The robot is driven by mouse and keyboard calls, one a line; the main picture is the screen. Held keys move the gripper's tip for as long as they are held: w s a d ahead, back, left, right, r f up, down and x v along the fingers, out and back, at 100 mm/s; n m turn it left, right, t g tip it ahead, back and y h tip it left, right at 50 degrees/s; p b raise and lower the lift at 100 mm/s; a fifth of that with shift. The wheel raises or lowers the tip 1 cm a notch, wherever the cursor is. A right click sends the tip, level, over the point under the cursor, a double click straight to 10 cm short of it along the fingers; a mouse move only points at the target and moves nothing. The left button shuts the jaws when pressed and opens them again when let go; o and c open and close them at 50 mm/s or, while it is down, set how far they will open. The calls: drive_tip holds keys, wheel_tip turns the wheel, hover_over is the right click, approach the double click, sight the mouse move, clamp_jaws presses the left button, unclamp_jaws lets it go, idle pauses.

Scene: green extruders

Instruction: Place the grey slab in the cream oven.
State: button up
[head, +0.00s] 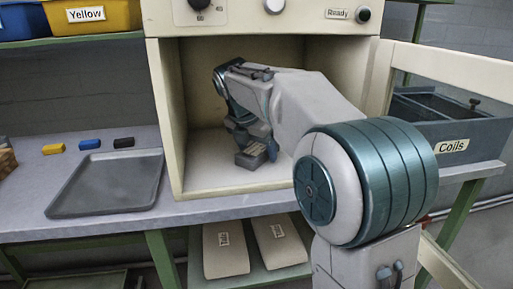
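The cream oven (165,120) stands on the counter with its door (450,75) swung open to the right. My arm reaches in through the opening, and my gripper (257,150) is low inside, close to the oven floor. A small grey block, which looks like the grey slab (248,161), is at the fingertips, just above or on the oven floor. The fingers partly cover it. I cannot tell whether they grip it or stand apart around it.
A dark grey tray (108,184) lies empty on the counter at left. Yellow (53,149), blue (89,144) and black (124,142) bars lie behind it. A bin labelled Coils (470,135) is at right. Labelled cream slabs (226,262) lie on the lower shelf.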

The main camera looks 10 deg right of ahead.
sight(255, 150)
drive_tip(key=p+v, duration=0.1)
drive_tip(key=v, duration=0.3)
drive_tip(key=shift+s+a+f+p, duration=0.1)
drive_tip(key=shift+s+a+p, duration=0.15)
drive_tip(key=shift+p, duration=0.1)
drive_tip(key=s+a+p, duration=0.1)
drive_tip(key=s+a, duration=0.6)
drive_tip(key=shift+s+a+f+p, duration=0.25)
drive_tip(key=shift+s+a+p, duration=0.1)
